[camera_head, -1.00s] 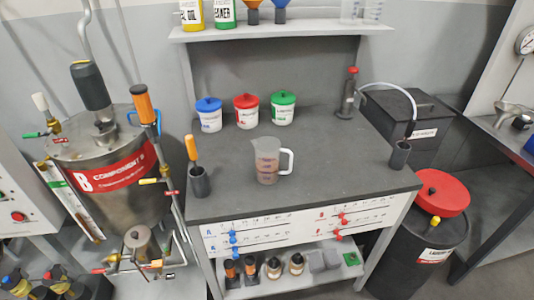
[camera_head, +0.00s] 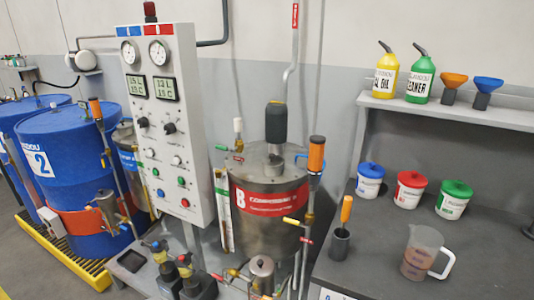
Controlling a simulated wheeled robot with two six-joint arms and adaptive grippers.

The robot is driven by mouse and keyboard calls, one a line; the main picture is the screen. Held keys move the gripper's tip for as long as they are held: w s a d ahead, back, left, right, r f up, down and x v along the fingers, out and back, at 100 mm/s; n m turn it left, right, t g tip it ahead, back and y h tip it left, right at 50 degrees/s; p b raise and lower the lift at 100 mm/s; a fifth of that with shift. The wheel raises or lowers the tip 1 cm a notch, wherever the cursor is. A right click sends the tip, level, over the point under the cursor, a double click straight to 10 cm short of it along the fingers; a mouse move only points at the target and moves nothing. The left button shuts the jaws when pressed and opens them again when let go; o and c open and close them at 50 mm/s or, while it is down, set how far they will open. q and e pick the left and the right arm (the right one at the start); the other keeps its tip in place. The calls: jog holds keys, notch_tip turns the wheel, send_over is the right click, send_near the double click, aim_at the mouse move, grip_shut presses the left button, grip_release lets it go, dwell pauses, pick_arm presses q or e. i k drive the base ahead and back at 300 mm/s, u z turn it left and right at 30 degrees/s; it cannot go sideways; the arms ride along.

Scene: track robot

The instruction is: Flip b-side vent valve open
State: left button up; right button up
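The steel tank marked B (camera_head: 265,190) with a red band stands in the middle of the head view. A dark cylinder stands on its lid. Several small coloured valve handles show around it: a green handle (camera_head: 222,148) below a white-topped fitting at the upper left, a yellow handle (camera_head: 291,221) at the lower right, and a red handle (camera_head: 306,239) below that. An orange-topped fitting (camera_head: 316,155) stands at the tank's upper right. I cannot tell which handle is the vent valve or whether it is open. Neither of my grippers is in view.
A control cabinet (camera_head: 165,110) with gauges stands left of the tank. Blue drums (camera_head: 70,175) stand on a yellow-edged pallet further left. A grey workbench (camera_head: 375,240) with tubs and a measuring jug (camera_head: 418,252) is at right. Bottles stand on the shelf above.

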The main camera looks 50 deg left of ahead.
aim_at(217, 147)
jog(key=u, duration=0.55)
jog(key=k, duration=0.65)
jog(key=u, duration=1.1)
jog(key=i, duration=1.4)
jog(key=z, duration=0.3)
jog(key=k, duration=0.45)
jog(key=z, duration=0.55)
jog(key=i, duration=0.5)
